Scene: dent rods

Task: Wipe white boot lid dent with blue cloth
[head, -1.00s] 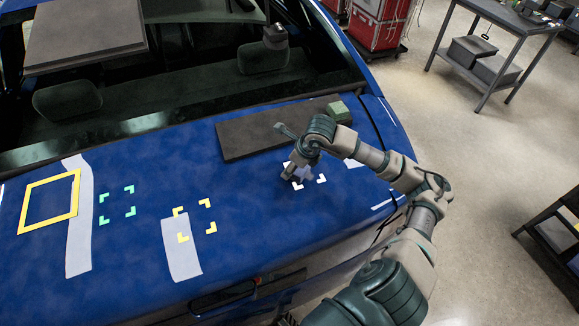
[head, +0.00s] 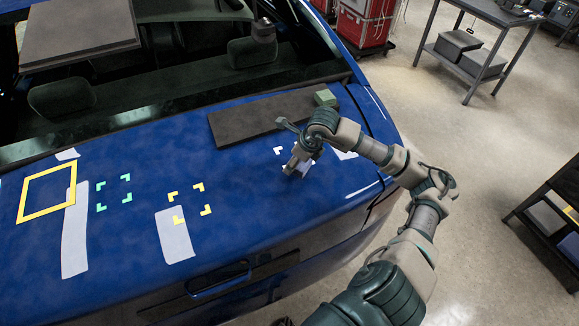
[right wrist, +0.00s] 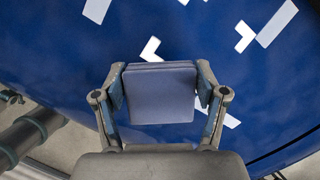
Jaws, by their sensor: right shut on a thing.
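My right gripper (head: 291,170) is shut on a folded blue-grey cloth pad. In the right wrist view the cloth (right wrist: 160,92) sits between both fingers (right wrist: 161,95), over the blue boot lid. White corner marks (right wrist: 150,49) frame the spot on the lid, and the cloth partly covers that area. In the head view the white marks (head: 278,150) show just beside the gripper, partly hidden by it. I cannot make out the dent itself, nor tell whether the cloth touches the paint. My left gripper is not in view.
The blue boot lid (head: 130,235) also carries yellow corner marks (head: 205,188), teal corner marks (head: 101,185), a yellow square outline (head: 23,203) and white strips (head: 174,236). A dark board (head: 260,116) and a small green block (head: 325,98) lie near the rear window.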

